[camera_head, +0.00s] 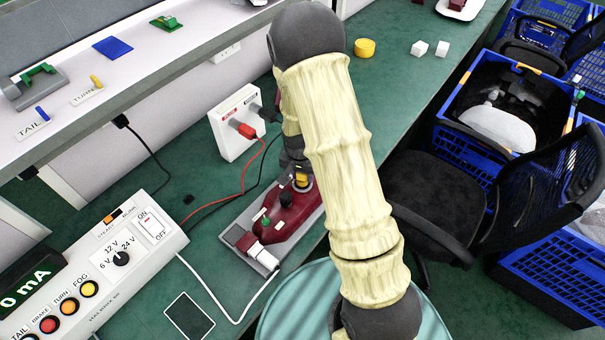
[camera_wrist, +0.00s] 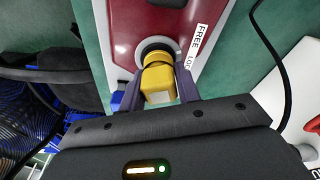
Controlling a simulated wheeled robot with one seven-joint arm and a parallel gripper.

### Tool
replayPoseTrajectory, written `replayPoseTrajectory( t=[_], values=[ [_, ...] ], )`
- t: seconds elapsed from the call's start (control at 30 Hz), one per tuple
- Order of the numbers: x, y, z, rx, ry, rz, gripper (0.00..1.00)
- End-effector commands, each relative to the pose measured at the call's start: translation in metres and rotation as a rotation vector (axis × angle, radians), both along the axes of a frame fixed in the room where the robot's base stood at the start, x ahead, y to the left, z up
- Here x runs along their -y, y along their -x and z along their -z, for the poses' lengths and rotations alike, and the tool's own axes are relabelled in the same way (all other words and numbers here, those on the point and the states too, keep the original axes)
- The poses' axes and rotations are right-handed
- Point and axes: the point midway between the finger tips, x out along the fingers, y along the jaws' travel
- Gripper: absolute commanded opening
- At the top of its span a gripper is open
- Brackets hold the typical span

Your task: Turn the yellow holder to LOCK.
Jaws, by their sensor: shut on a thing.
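The yellow holder (camera_wrist: 158,78) sits in a round grey socket on the dark red tail lamp (camera_wrist: 128,20) in the wrist view. My gripper (camera_wrist: 160,90) is around the holder, with a dark finger on each side, shut on it. A white label beside the socket reads FREE (camera_wrist: 201,34), with a second word partly hidden by a finger. In the head view the lamp (camera_head: 277,220) lies on a grey fixture on the green bench, and a bit of the yellow holder (camera_head: 301,178) shows by my gripper. My arm hides part of this area.
A white box with red and black plugs (camera_head: 237,123) stands behind the lamp, its leads running across the bench. A white control panel (camera_head: 90,270) is at the lower left. A dark flat pad (camera_head: 189,316) lies near the front. A black chair (camera_head: 440,200) and blue crates (camera_head: 475,100) are at right.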

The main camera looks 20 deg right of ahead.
Motion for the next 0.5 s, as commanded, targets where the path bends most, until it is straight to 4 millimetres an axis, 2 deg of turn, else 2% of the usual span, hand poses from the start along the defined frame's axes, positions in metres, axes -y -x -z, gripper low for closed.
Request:
replayPoseTrajectory(
  t=[0.1,0.2,0.5],
  values=[
    [-0.0004,0.0021,0.0013,-0.007,0.003,0.154,0.07],
    [0.0006,0.0024,0.0022,-0.006,0.002,0.224,0.07],
    [0.0006,0.0031,0.0034,-0.008,0.001,0.241,0.07]
  ],
)
